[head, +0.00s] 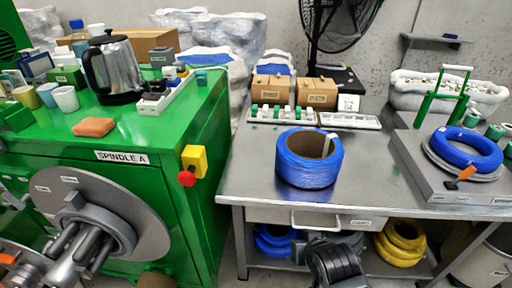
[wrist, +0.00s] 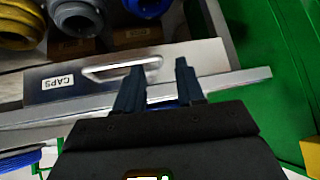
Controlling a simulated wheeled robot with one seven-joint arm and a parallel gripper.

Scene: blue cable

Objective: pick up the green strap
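I cannot single out a green strap for certain in either view. Several small green-and-white pieces (head: 276,113) stand in a row at the back left of the steel table. A blue cable coil (head: 309,165) sits on the table in front of them, with a pale upright strip at its edge. My gripper (wrist: 159,67) shows in the wrist view with its two dark fingers apart and nothing between them. It is in front of the table's drawer, by the handle (wrist: 120,68). In the head view the dark end of my arm is low, in front of the table.
The green machine (head: 150,170) with a kettle (head: 113,68) on top stands left of the table (head: 375,170). A grey block (head: 420,165) at the right bears another blue coil (head: 467,148). Yellow coils (head: 400,240) lie on the shelf below. The table's front middle is clear.

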